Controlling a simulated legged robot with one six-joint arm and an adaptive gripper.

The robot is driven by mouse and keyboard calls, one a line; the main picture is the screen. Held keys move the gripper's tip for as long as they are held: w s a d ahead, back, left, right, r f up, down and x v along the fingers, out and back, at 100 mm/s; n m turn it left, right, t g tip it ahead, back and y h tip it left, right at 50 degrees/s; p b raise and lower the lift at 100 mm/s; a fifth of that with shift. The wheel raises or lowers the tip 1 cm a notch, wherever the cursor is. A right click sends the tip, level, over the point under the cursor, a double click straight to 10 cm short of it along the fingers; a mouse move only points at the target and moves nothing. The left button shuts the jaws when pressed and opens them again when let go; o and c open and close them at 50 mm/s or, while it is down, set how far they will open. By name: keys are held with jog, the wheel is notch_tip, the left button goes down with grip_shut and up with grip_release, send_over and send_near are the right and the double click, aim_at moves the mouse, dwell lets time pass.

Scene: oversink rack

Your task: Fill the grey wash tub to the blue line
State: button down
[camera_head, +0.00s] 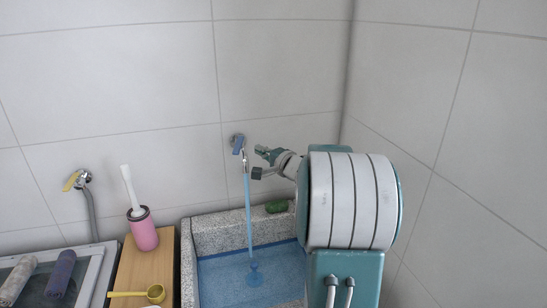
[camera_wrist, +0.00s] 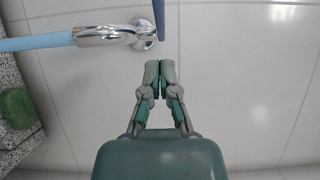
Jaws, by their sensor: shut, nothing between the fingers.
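The grey speckled wash tub (camera_head: 213,236) stands below the tap against the wall, with blue water (camera_head: 225,280) in it. A blue line on its wall cannot be told apart from the water. The chrome tap with a blue lever (camera_head: 238,141) is running. Its blue stream (camera_head: 248,210) falls into the tub. My gripper (camera_head: 262,152) is shut and empty, just right of the tap. In the wrist view, my gripper's fingertips (camera_wrist: 159,70) are together, slightly apart from the lever (camera_wrist: 158,18) and spout (camera_wrist: 103,37). My arm hides the tub's right part.
A green sponge-like object (camera_head: 276,206) lies on the tub's back rim. A second tap with a yellow lever (camera_head: 75,181) is at left. A wooden board (camera_head: 145,274) holds a pink brush holder (camera_head: 143,231) and a yellow ladle (camera_head: 155,293). Tiled walls close the back and right.

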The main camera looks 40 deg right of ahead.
aim_at(239, 145)
jog(key=w+a, duration=0.2)
jog(key=shift+w+a, duration=0.1)
jog(key=shift+a, duration=0.25)
jog(key=shift+w+h, duration=0.1)
jog(key=shift+h, duration=0.2)
